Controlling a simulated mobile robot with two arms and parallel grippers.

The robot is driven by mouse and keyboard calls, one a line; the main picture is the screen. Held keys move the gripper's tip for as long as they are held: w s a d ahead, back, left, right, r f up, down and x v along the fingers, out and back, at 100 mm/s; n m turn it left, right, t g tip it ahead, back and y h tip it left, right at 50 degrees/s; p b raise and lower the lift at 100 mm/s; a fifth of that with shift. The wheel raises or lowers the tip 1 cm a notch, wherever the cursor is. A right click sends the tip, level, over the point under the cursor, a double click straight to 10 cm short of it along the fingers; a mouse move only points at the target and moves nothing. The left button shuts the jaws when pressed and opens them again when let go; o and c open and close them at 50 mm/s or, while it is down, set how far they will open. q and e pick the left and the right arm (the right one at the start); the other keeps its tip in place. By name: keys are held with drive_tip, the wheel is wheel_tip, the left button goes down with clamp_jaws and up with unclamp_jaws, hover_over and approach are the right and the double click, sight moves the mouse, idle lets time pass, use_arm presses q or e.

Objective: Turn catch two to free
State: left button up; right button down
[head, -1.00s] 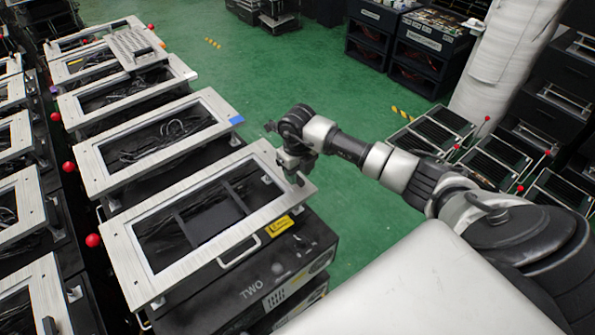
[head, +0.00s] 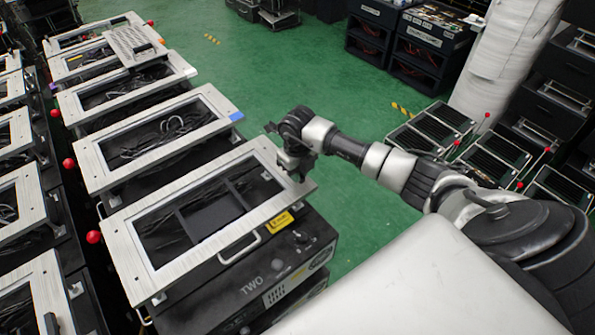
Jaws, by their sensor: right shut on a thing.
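The unit marked TWO (head: 251,287) is a black box with a pale metal frame (head: 205,255) on top, in the lower left of the head view. My right gripper (head: 297,172) points down at the right end of this frame, near its far right corner. It is shut on a small part there, which I take to be catch two. The catch is hidden by the gripper, so its angle cannot be made out. My left gripper is not in view.
Red balls (head: 94,237) stick out along the row's left side. A yellow label (head: 279,222) and a handle (head: 239,249) are on unit two's front. Green floor (head: 290,70) is clear beyond.

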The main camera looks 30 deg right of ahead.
drive_tip(key=shift+f+n+b, duration=0.15)
drive_tip(key=shift+n+b, duration=0.55)
drive_tip(key=shift+b, duration=0.15)
drive_tip(key=n+b, duration=0.8)
drive_tip(key=b, duration=0.1)
drive_tip(key=shift+w+d+n, duration=0.15)
drive_tip(key=shift+d+n, duration=0.1)
drive_tip(key=shift+n, duration=0.15)
drive_tip(key=n+b, duration=0.3)
drive_tip(key=shift+w, duration=0.1)
drive_tip(key=shift+n+b, duration=1.3)
drive_tip(key=shift+n, duration=0.9)
drive_tip(key=shift+w, duration=0.1)
drive_tip(key=shift+r+n, duration=0.2)
drive_tip(key=shift+n, duration=0.1)
drive_tip(key=c, duration=1.1)
unclamp_jaws()
drive_tip(key=shift+r, duration=0.1)
